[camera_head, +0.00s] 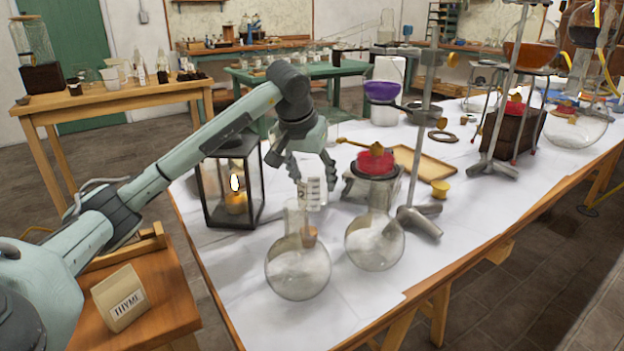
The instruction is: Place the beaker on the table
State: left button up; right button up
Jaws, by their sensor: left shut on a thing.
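My left gripper (311,170) reaches in from the left and points down over the white-covered table (350,305). It is shut on the clear glass beaker (314,193), which has white markings and sits just under and between the fingers. The beaker is upright, right of the black lantern and behind the round flasks. A flask neck overlaps its lower part, so I cannot tell whether its base touches the table. My right gripper is not in view.
A lit lantern (234,182) stands close left of the gripper. Two round-bottomed flasks, left (298,268) and right (375,243), stand in front. A metal stand (418,220) is to the right. A wooden tray (424,163) lies behind. The front left tabletop is bare.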

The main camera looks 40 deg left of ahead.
pick_arm(q)
jog(key=shift+s+f, duration=0.2)
jog(key=shift+f, duration=0.3)
jog(key=shift+f, duration=0.1)
jog(key=shift+f, duration=0.1)
jog(key=o, duration=1.2)
jog(key=shift+c, duration=0.2)
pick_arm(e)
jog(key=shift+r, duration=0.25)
